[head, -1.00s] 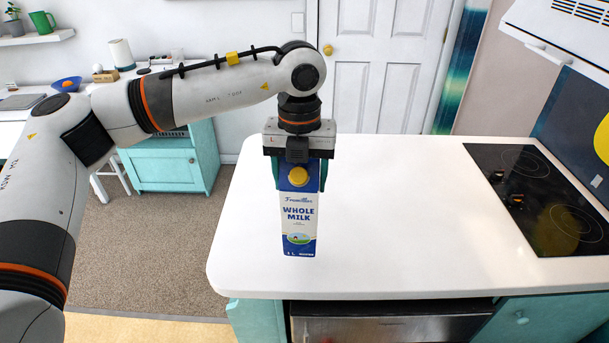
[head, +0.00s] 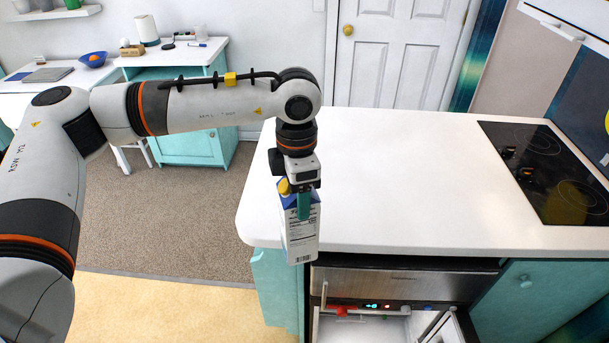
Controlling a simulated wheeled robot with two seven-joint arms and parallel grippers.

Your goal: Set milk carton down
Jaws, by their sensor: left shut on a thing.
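The milk carton (head: 300,240) is white and blue with a yellow cap and hangs upright, its printed side panel towards me. My left gripper (head: 304,205) is shut on the upper part of the carton from above, one teal finger lying over its near side. The carton overlaps the front left edge of the white counter (head: 400,190) in the head view, its bottom showing just below that edge. I cannot tell its exact height or whether it is over the counter or in front of it. My right gripper is not in view.
Below the counter is a metal-fronted appliance (head: 400,283) with an open, lit white compartment (head: 360,328) at the bottom edge of view. A black cooktop (head: 550,170) is set in the counter's right side. The counter's middle is clear.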

